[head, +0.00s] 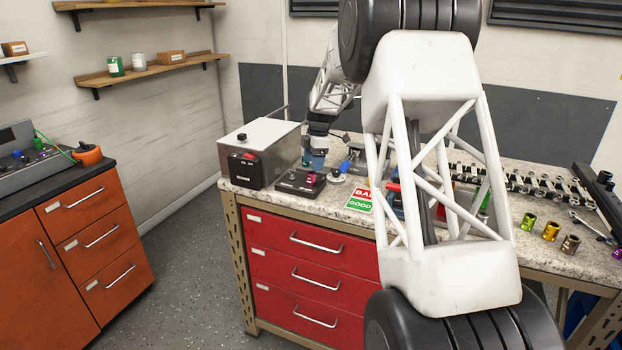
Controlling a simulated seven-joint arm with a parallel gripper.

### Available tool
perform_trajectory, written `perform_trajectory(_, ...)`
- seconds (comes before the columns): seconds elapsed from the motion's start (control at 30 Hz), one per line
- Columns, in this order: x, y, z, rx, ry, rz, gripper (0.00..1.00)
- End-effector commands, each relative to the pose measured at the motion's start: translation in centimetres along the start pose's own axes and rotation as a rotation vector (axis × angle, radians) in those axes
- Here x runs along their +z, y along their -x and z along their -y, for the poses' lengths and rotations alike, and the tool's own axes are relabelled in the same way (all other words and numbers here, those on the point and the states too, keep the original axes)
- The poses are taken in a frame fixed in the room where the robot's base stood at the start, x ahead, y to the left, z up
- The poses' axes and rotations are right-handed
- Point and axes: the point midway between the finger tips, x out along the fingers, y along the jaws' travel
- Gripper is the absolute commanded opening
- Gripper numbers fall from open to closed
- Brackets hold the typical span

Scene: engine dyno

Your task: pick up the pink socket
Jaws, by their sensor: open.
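A small pink-purple piece (311,178), which looks like the pink socket, sits on a low dark block (291,187) near the left front of the workbench. My gripper (314,160) is at the end of my arm, pointing down just above and behind this piece. It is small in the view and its fingers are hard to make out. It looks open, with nothing seen between the fingers. A purple socket (617,253) is partly cut off at the right edge of the picture. My large white arm link hides the middle of the bench.
A grey and black box (262,150) stands close left of my gripper. Red and green BAD/GOOD labels (360,200) lie to the right. Green, yellow and brown sockets (551,231) stand at the right front, before a row of wrenches (535,183). Red drawers (310,275) are below.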

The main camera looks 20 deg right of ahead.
Motion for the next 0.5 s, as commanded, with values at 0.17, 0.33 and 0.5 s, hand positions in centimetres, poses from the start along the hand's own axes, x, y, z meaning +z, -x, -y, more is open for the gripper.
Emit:
perform_trajectory(0.17, 0.00, -0.13, -0.01, 0.001, 0.000, 0.000, 0.66)
perform_trajectory(0.33, 0.01, -0.19, 0.00, 0.000, 0.000, 0.000, 0.66)
perform_trajectory(0.5, -0.02, -1.04, 0.02, -0.001, 0.000, 0.000, 0.66)
